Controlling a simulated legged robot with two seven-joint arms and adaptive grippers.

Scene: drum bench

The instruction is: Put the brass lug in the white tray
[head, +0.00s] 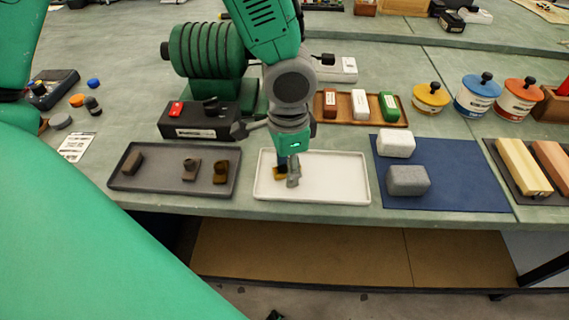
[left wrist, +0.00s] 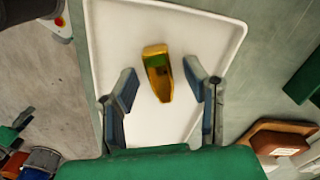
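The brass lug (left wrist: 158,75) is a small golden piece in the left wrist view, lying on the white tray (left wrist: 215,25). In the head view the lug (head: 279,173) shows partly beside my fingers, in the left part of the white tray (head: 335,178). My left gripper (left wrist: 168,90) is open in the left wrist view, with a finger on each side of the lug and gaps between. In the head view my left gripper (head: 287,175) points down over the tray. My right gripper is not in view.
A dark tray (head: 150,186) with several small parts stands left of the white tray. A blue mat (head: 450,193) with two blocks lies to the right. Behind are a black box (head: 195,130) and a wooden tray (head: 345,118) of coloured blocks. The bench's front edge is close.

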